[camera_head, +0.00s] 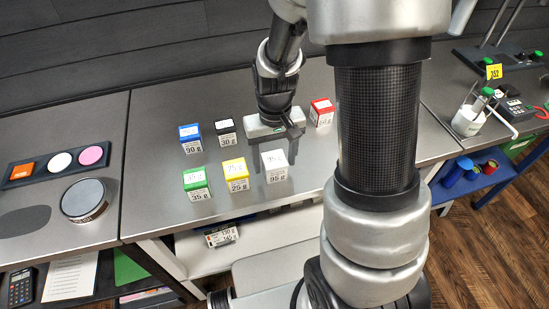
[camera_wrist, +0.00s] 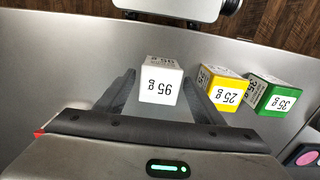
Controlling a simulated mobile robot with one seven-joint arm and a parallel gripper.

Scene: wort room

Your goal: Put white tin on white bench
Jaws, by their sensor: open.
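The white tin (camera_head: 275,172), a small box marked 95 g, stands upright at the front of the grey table. My gripper (camera_head: 292,146) is open just behind and above it. In the wrist view the white tin (camera_wrist: 160,86) shows between the spread fingers of my gripper (camera_wrist: 161,82); I cannot tell whether either finger touches it. A low white surface (camera_head: 190,246), which may be the white bench, shows below the table's front edge; part of it is hidden by the table and my body.
A yellow tin (camera_head: 236,176) and a green tin (camera_head: 196,184) stand left of the white tin. Blue (camera_head: 190,138), black (camera_head: 226,131) and red (camera_head: 322,112) tins stand farther back. A small box (camera_head: 222,236) lies on the low white surface. A round dark container (camera_head: 85,202) stands at left.

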